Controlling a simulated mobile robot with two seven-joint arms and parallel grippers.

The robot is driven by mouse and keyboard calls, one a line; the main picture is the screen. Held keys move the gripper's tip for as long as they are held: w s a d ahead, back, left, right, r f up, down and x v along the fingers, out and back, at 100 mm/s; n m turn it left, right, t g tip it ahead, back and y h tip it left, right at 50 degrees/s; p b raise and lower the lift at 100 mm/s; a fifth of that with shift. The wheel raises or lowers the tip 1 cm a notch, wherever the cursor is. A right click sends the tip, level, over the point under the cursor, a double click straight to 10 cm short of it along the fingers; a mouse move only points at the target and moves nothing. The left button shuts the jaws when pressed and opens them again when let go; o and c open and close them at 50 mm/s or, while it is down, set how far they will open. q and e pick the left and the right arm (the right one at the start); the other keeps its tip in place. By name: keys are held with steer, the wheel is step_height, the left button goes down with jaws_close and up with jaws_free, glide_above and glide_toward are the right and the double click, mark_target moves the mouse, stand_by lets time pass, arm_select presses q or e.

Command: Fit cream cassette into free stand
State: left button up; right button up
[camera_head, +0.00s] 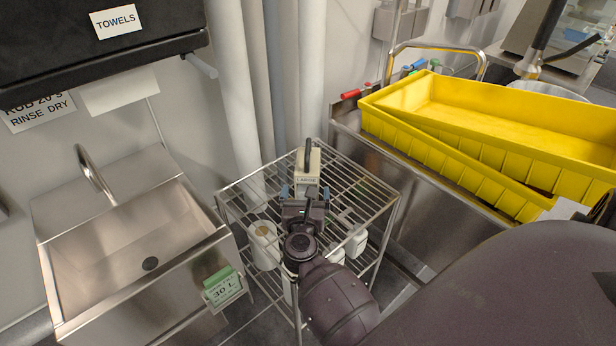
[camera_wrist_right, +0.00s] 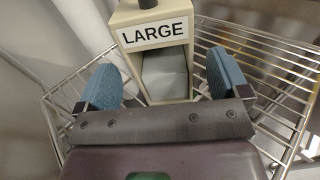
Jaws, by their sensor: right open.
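The cream cassette (camera_head: 307,164) has a "LARGE" label and a dark handle on top. It stands at the back of the wire rack (camera_head: 357,178); in the right wrist view the cassette (camera_wrist_right: 154,32) is at the top centre, with a grey recess below its label. My right gripper (camera_head: 305,193) is open in front of the cassette. Its blue fingers are spread to either side of the cassette's lower front in the wrist view (camera_wrist_right: 161,80), with gaps visible. I cannot make out a free stand for certain. My left gripper is not in view.
A steel sink (camera_head: 128,235) stands left, with a green "30 L" piece (camera_head: 222,287) in a holder on its front. White containers (camera_head: 263,246) sit lower in the rack. Yellow trays (camera_head: 480,125) fill the right counter. Pipes (camera_head: 312,75) rise behind the rack.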

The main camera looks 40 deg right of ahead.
mark_target(307, 182)
steer(key=x, duration=0.4)
steer(key=shift+s+r, duration=0.1)
steer(key=shift+r, duration=0.3)
steer(key=shift+w+d, duration=0.45)
steer(key=shift+w, duration=0.05)
steer(key=c, duration=1.2)
